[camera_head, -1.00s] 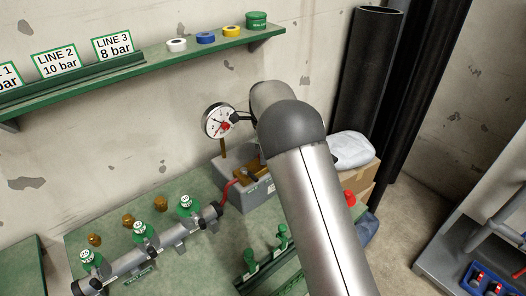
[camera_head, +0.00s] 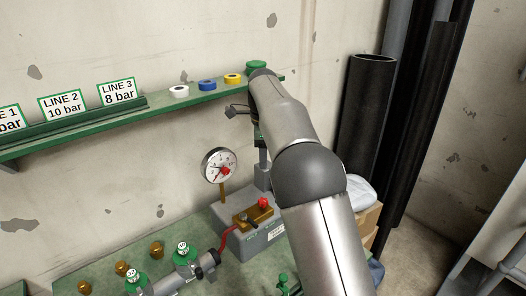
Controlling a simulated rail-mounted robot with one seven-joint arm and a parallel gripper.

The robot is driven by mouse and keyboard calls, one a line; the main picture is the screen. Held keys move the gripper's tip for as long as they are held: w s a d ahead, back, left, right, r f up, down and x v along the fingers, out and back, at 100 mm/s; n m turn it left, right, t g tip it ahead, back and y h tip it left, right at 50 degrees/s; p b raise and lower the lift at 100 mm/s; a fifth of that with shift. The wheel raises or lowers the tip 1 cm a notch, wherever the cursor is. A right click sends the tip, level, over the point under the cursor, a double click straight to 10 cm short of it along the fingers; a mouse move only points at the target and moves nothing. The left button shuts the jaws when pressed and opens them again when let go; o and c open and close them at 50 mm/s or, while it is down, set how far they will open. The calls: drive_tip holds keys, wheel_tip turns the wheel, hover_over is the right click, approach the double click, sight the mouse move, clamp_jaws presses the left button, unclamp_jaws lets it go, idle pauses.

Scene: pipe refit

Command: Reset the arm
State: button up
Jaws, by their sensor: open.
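My arm rises from the bottom right of the head view and bends over at the shelf. Its wrist hangs down in front of the wall, with a dark bracket sticking out to the left. My gripper (camera_head: 263,178) seems to be the grey end below the wrist, behind and above the grey pump box (camera_head: 262,240). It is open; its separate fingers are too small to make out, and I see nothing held. My elbow and forearm hide part of the bench and wall.
A round gauge (camera_head: 219,165) stands left of the wrist. Green-capped valves (camera_head: 184,254) sit on a pipe at lower left. Black pipes (camera_head: 366,115) stand at right.

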drive_tip(key=shift+r, duration=0.55)
drive_tip(key=s+d+n+y, duration=0.1)
drive_tip(key=s+d+n, duration=0.6)
drive_tip(key=s+d, duration=0.6)
drive_tip(key=s+d+f+n, duration=0.2)
drive_tip(key=s+f+n, duration=0.1)
drive_tip(key=s, duration=0.5)
drive_tip(key=s+d+f+n, duration=0.1)
drive_tip(key=s+f+n, duration=0.2)
drive_tip(key=s, duration=0.6)
drive_tip(key=s+d+f+n+h, duration=0.1)
drive_tip(key=s+d+f+n, duration=0.1)
drive_tip(key=s, duration=0.6)
drive_tip(key=f+n, duration=0.1)
drive_tip(key=n, duration=0.1)
drive_tip(key=shift+s+d+f+n+t, duration=0.25)
drive_tip(key=shift+s+d+n+t, duration=0.05)
